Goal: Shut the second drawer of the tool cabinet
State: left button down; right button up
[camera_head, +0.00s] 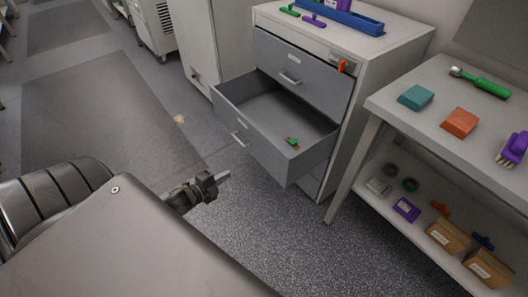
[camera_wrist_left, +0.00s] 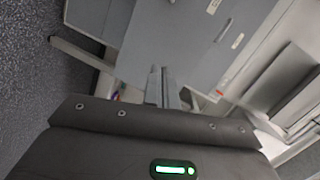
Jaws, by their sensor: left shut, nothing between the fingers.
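The grey tool cabinet (camera_head: 385,60) stands at the upper middle of the head view. The drawer front above (camera_head: 300,72) sits flush. My left gripper (camera_head: 224,176) is shut and empty, low in front of the open drawer and apart from its front in the head view. In the left wrist view its fingers (camera_wrist_left: 165,86) are together, pointing towards a grey drawer front (camera_wrist_left: 195,45) with a handle and label. My right gripper is not in view.
A blue tray (camera_head: 340,18) and small tools lie on the cabinet top. A white workbench (camera_head: 375,103) stands close on the right, with blocks and tools on top and boxes on its lower shelf. A tall light cabinet (camera_head: 207,40) stands left. The floor between is clear.

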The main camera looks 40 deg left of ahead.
aim_at(270, 143)
pick_arm(q)
jog(key=w+d+r+m+t+h+b, duration=0.2)
jog(key=d+r+m+h, duration=0.15)
jog(key=r, duration=0.35)
jog(key=shift+m, duration=0.45)
jog(key=p+x, duration=0.1)
jog(key=x, duration=1.2)
jog(key=shift+w+a+r, duration=0.1)
jog(key=shift+w+r, duration=0.05)
jog(key=shift+w, duration=0.25)
